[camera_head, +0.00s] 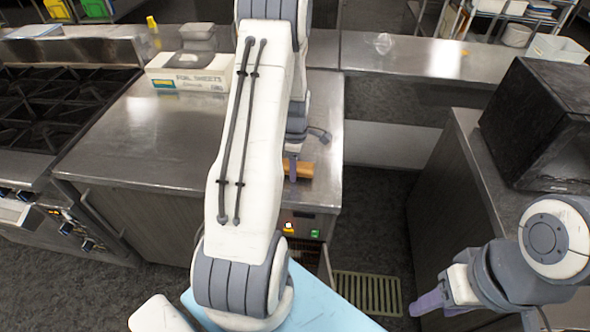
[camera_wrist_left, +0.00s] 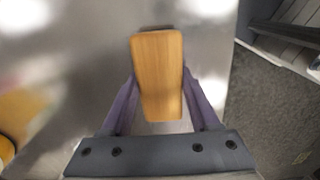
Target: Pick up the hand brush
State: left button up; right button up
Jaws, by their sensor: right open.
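The hand brush (camera_head: 303,170), with a light wooden body, lies on the steel counter near its right end, partly hidden by my left arm. In the left wrist view the brush (camera_wrist_left: 158,75) sits between the two purple fingers, with a dark strip at its far end. My left gripper (camera_head: 292,172) is down at the brush. Its fingers (camera_wrist_left: 160,76) stand close along both sides of the wood; whether they press on it cannot be made out. My right gripper (camera_head: 424,304) is open and empty, low at the right, away from the brush.
A foil sheets box (camera_head: 188,72) stands at the back of the steel counter (camera_head: 140,140). A black stove (camera_head: 60,105) is on the left. A dark box-shaped appliance (camera_head: 545,120) stands on the right counter. Floor lies between the counters, with a drain grate (camera_head: 368,292).

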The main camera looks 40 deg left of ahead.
pick_arm(q)
jog(key=c, duration=0.7)
jog(key=shift+r, duration=0.1)
jog(key=shift+r+b, duration=0.3)
jog(key=shift+r, duration=0.3)
notch_tip(320, 180, up, 3)
jog(key=shift+f+b, duration=0.1)
jog(key=shift+b, duration=0.4)
jog(key=w+d+r, duration=0.2)
jog(key=d, duration=0.1)
jog(key=w+d+r+b, duration=0.1)
jog(key=w+d+r, duration=0.1)
jog(key=d, duration=0.1)
jog(key=w+d+r+b, duration=0.1)
jog(key=w+d+r, duration=0.1)
jog(key=d+r, duration=0.1)
jog(key=shift+w+d, duration=0.1)
jog(key=shift+d, duration=0.35)
